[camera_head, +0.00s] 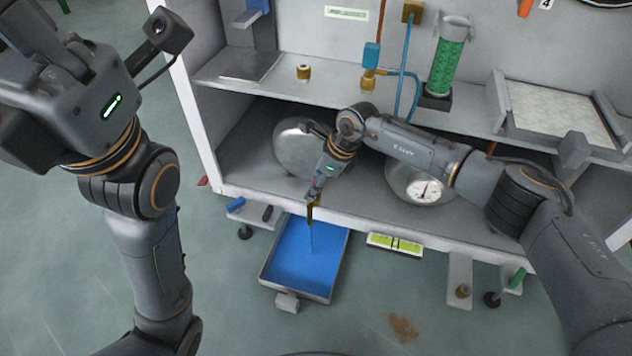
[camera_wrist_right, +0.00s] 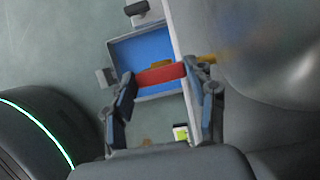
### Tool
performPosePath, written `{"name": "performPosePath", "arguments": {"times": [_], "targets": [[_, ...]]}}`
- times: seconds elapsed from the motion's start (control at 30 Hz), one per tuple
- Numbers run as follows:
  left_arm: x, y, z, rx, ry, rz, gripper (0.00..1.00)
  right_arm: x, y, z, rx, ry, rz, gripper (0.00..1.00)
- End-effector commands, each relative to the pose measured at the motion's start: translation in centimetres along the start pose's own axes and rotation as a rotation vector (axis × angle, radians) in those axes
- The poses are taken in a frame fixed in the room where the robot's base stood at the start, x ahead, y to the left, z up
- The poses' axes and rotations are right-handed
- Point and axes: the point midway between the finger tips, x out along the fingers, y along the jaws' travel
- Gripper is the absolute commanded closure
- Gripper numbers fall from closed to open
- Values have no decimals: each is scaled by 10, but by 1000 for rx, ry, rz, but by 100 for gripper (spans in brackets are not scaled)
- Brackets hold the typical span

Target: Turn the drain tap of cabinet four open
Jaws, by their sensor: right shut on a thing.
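My right gripper (camera_head: 314,188) is at the front edge of the cabinet's lower shelf. In the right wrist view its fingers (camera_wrist_right: 165,82) are shut on the red tap handle (camera_wrist_right: 160,73), one at each end. The brass drain tap (camera_head: 310,213) points down below the gripper, over the blue-bottomed drain tray (camera_head: 285,255). A thin pale-blue streak, looking like water, runs from the tap toward the tray. The tray also shows in the wrist view (camera_wrist_right: 147,48). My left gripper (camera_head: 45,45) is raised at the upper left, away from the cabinet; its fingertips are not clear.
A rounded metal vessel (camera_head: 297,150) and a round gauge (camera_head: 425,190) are on the lower shelf. Above are a green-filled column (camera_head: 447,66) and blue tubing (camera_head: 405,75). A "4" label (camera_head: 546,4) is at the top right. A brown stain (camera_head: 403,327) marks the open floor.

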Motion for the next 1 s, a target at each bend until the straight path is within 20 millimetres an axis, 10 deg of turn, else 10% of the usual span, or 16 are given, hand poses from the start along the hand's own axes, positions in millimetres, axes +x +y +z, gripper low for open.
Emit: {"name": "performPosePath", "arguments": {"times": [0.23,0.27,0.37,0.77,1.0], "targets": [[0,0,-1,1,2,4,100,0,0,0,-4,2,-1,75],[0,1,-1,1,2,5,100,0,0,0,-4,2,-1,38],[0,1,-1,1,3,6,100,0,0,0,-3,2,-1,21],[0,1,-1,3,4,10,100,-6,-1,0,-1,1,-2,21],[0,1,-1,2,3,8,100,-50,-2,0,-2,-1,-4,21]]}}
